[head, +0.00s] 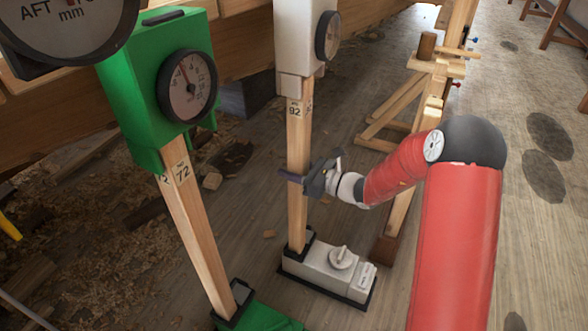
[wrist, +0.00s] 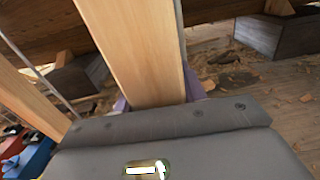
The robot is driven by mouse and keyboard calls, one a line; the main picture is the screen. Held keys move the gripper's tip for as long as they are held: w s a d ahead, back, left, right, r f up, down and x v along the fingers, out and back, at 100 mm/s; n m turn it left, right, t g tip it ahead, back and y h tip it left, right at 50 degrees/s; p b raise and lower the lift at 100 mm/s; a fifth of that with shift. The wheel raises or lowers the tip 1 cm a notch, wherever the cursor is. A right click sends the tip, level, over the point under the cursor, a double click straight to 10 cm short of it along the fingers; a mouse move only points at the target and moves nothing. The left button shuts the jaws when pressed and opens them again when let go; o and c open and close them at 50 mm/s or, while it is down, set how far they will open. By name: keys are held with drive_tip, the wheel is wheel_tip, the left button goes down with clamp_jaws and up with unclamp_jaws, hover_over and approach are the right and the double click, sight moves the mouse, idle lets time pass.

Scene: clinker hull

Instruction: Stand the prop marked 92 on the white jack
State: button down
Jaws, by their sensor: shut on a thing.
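The prop marked 92 (head: 298,170) is a pale wooden post standing upright in the head view. Its foot is at the socket end of the white jack (head: 330,271), and its top meets the underside of a white gauge box (head: 297,40). My gripper (head: 291,177) is shut on this prop at about mid-height, coming from the right. In the wrist view the prop (wrist: 138,50) fills the space between the purple finger pads. The exact seating of its foot is partly hidden by the socket's dark rim.
A prop marked 72 (head: 195,225) stands tilted at the left between a green gauge box (head: 135,85) and a green jack (head: 260,318). A wooden trestle (head: 410,100) stands behind my arm.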

drive_tip(key=shift+f+b, duration=0.3)
idle(0.6)
drive_tip(key=shift+w+a, duration=0.1)
drive_tip(key=shift+a, duration=0.05)
idle(0.6)
drive_tip(key=c, duration=0.7)
unclamp_jaws()
drive_tip(key=shift+c, duration=0.2)
drive_tip(key=shift+f, duration=0.15)
drive_tip(key=v, duration=0.8)
drive_tip(key=p+v, duration=0.1)
drive_tip(key=v, duration=0.4)
